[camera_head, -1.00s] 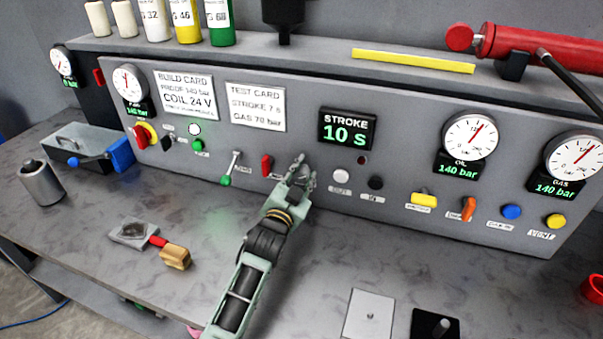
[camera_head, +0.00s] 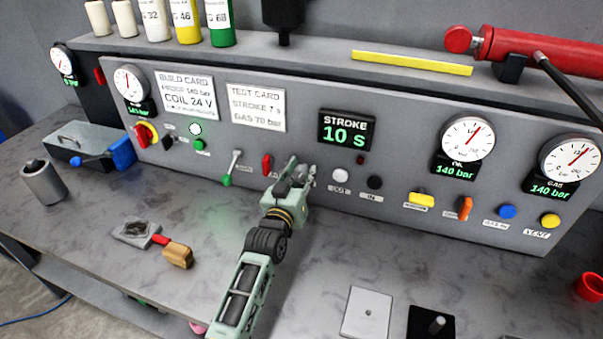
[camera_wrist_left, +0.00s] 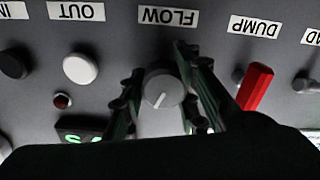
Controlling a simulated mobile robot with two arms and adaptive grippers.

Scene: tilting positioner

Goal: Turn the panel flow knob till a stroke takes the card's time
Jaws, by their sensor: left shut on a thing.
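My left gripper (camera_head: 302,174) reaches the panel (camera_head: 300,222) below and left of the stroke display (camera_head: 346,130), which reads 10 s. In the left wrist view its two fingers stand on either side of the grey round flow knob (camera_wrist_left: 162,90), shut on it. A white pointer line shows on the knob's face. The FLOW label (camera_wrist_left: 168,17) appears upside down there. The head view hides the knob behind the gripper. The test card (camera_head: 256,107) reads stroke 7 s and gas 70 bar. My right gripper is not in view.
A red dump lever (camera_head: 267,165) sits close left of the gripper; white (camera_head: 340,175) and black (camera_head: 375,182) buttons sit to its right. The oil gauge (camera_head: 467,138) and gas gauge (camera_head: 570,160) read 140 bar. A wooden-handled tool (camera_head: 177,256) lies on the bench.

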